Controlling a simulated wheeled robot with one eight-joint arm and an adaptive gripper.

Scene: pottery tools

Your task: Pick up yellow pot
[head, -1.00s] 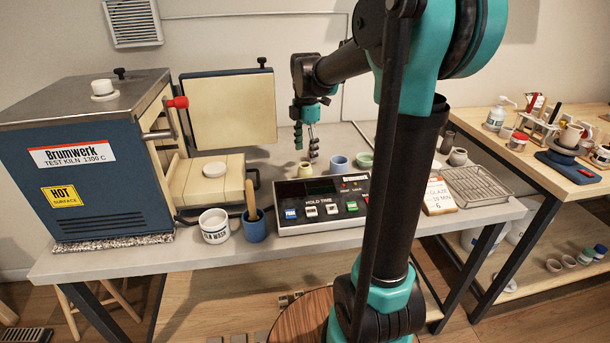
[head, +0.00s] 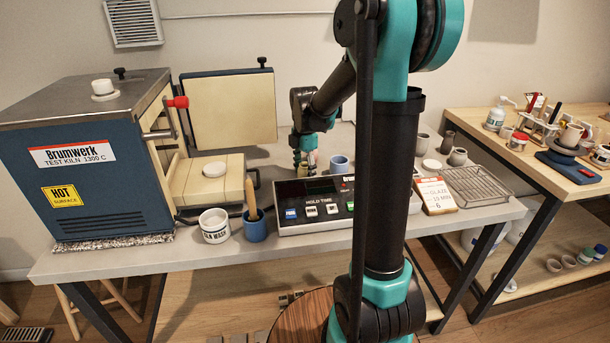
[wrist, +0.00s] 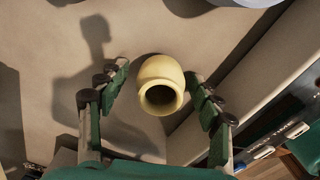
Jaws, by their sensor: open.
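The yellow pot (wrist: 162,72) lies between the two fingers of my gripper (wrist: 157,76) in the wrist view, its dark round mouth facing the camera. The fingers are spread, with a gap on the left side and a narrower one on the right. In the head view my gripper (head: 304,160) is low over the table behind the control box, and its fingers largely hide the pot there. I cannot tell how far the fingertips are above the tabletop.
The control box (head: 309,211) stands just in front of my gripper, and a blue cup (head: 340,164) is close on its right. The kiln (head: 85,165) with its open door (head: 233,110) is at left. A white tub (head: 214,227) and blue tool cup (head: 255,231) stand at the front.

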